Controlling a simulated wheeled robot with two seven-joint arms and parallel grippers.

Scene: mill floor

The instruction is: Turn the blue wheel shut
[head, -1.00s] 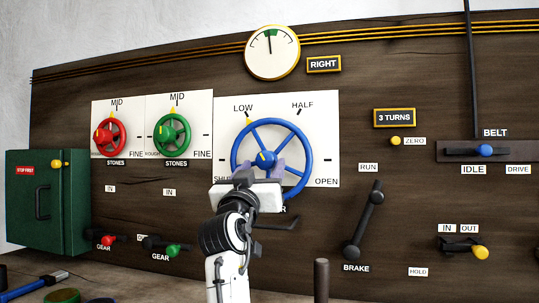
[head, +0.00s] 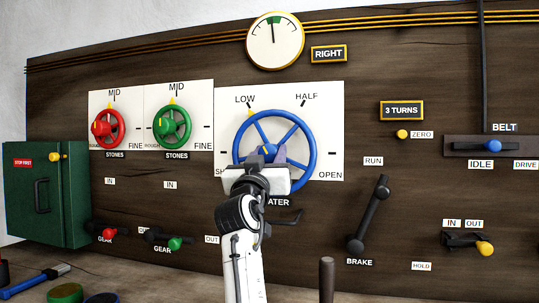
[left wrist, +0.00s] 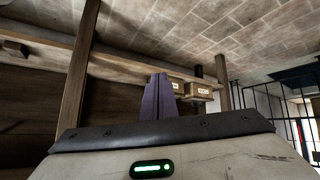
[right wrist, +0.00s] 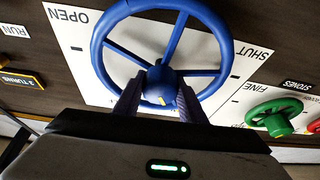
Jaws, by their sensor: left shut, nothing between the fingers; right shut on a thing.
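The blue wheel (head: 313,152) is on a white plate (head: 333,105) marked LOW, HALF and OPEN, with SHUT mostly hidden behind my right gripper. A yellow pointer (head: 250,113) sits beside LOW. My right gripper (head: 267,158) is shut on the wheel's hub. In the right wrist view its two fingers (right wrist: 155,98) lie on either side of the blue hub (right wrist: 160,84), which has a yellow mark; the rim is around them, untouched. My left gripper (left wrist: 158,98) is shut and empty, away from the panel, and is not in the head view.
Red (head: 107,128) and green (head: 172,128) wheels are left of the blue one. A black brake lever (head: 368,213) stands to the right. A green cabinet (head: 45,195) is at far left. Tools lie on the bench (head: 130,285). A round gauge (head: 274,41) is above.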

